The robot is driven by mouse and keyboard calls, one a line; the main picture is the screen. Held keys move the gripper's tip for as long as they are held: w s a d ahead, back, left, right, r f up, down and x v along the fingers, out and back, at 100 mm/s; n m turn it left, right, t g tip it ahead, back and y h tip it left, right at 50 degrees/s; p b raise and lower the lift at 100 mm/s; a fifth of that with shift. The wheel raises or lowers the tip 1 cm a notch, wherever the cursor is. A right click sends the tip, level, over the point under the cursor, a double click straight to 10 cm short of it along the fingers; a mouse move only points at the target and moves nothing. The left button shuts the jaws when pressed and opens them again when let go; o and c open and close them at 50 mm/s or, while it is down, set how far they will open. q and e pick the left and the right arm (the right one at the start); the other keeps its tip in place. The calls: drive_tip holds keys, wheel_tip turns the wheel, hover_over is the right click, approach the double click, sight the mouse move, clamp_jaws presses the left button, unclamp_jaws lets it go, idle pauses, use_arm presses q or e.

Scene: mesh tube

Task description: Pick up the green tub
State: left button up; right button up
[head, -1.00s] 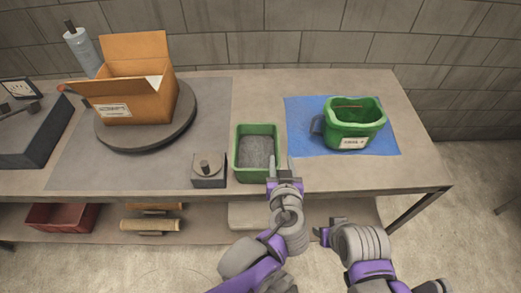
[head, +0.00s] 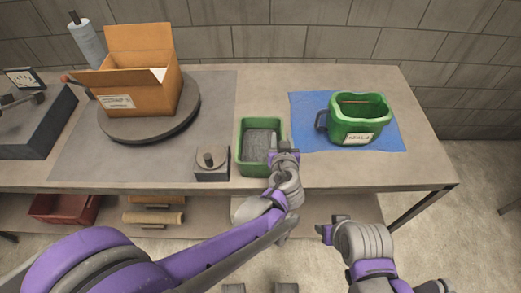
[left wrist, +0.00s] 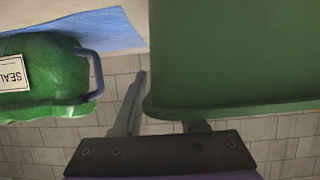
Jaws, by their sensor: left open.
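A green rectangular tub (head: 244,145) with grey material inside stands near the table's front, in the head view. A second green container (head: 360,118), with a side handle and white label, stands on a blue mat to its right. My left gripper (head: 284,151) is open at the rectangular tub's right wall, near its front corner. In the left wrist view the tub's wall (left wrist: 235,55) fills the upper right. One finger shows left of it; the other is mostly hidden behind it. Contact is unclear. My right gripper (head: 327,233) is in front of the table, its jaws unclear.
A block with a knob (head: 211,163) stands just left of the tub. An open cardboard box (head: 140,88) sits on a round turntable (head: 150,129) further left. The table (head: 400,175) is bare in front of the blue mat (head: 305,122).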

use_arm(q)
clamp_jaws()
idle(1.4)
